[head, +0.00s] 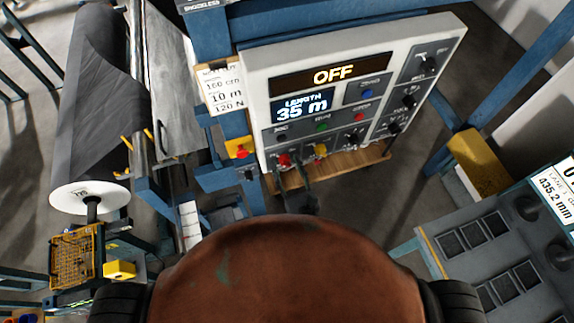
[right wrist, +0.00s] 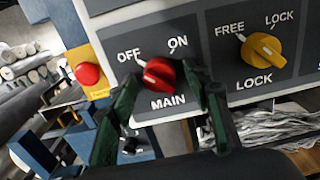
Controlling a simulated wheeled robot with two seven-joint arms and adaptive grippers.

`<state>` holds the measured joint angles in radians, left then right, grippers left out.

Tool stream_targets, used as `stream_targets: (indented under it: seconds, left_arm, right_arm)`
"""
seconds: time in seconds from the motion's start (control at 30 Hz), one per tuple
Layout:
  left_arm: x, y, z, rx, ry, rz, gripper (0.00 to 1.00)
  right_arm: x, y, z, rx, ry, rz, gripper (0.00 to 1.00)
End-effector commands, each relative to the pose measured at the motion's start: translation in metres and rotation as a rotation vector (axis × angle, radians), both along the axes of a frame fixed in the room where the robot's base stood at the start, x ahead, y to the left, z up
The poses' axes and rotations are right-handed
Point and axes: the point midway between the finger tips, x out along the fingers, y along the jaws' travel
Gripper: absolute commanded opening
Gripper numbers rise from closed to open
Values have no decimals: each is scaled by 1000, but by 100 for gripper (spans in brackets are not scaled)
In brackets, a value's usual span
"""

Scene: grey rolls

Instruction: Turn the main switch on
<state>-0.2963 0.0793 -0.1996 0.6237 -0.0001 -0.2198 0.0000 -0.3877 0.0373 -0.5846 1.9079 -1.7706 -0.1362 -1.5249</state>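The main switch is a red knob (right wrist: 160,75) on the panel, marked MAIN, with OFF at its upper left and ON at its upper right. Its white pointer end is turned toward OFF. In the head view the red knob (head: 284,159) shows at the panel's lower left, and the panel display (head: 333,75) reads OFF. My right gripper (right wrist: 168,88) is open, its dark green fingers on either side of the knob; I cannot tell whether they touch it. It also shows in the head view (head: 290,168). My left gripper is not in view.
A yellow knob (right wrist: 262,50) marked LOCK sits right of the main switch. A red push button (right wrist: 88,75) on a yellow plate is to the left. A dark roll (head: 97,100) stands at the left, and a grey console (head: 500,250) at the lower right.

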Motion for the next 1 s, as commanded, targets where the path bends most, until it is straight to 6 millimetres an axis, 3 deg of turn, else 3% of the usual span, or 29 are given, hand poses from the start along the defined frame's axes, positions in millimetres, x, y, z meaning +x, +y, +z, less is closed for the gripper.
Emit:
stream_targets:
  seconds: [0.57,1.0]
  left_arm:
    - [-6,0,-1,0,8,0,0]
    - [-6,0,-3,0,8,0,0]
  right_arm:
    - [0,0,0,0,0,0,4]
    - [0,0,-1,89,29,1,3]
